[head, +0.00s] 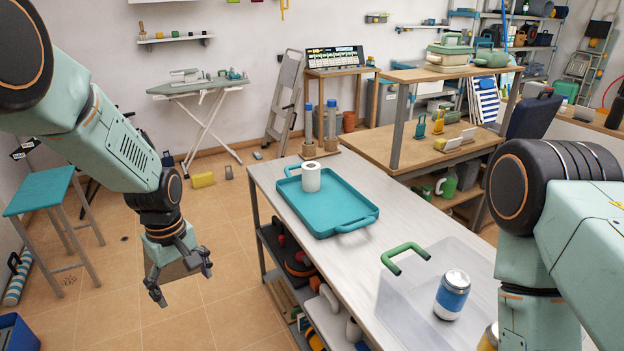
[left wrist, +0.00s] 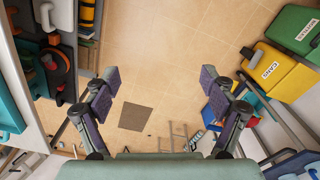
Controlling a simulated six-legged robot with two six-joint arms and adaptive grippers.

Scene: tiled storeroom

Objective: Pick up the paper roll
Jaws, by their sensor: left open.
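The white paper roll (head: 311,177) stands upright at the far left part of a teal tray (head: 337,223). The tray lies on the light metal top of a workbench (head: 385,264). My left gripper (head: 180,275) is open and empty over the floor, to the left of the bench and apart from the roll. In the left wrist view my open left gripper (left wrist: 165,88) has only floor between its fingers. The paper roll cannot be made out in that view. My right arm comes in at the right; its gripper is out of sight.
Shelves under the bench hold tools. A teal stool (head: 40,191) stands at the left. Floor between stool and bench is mostly free.

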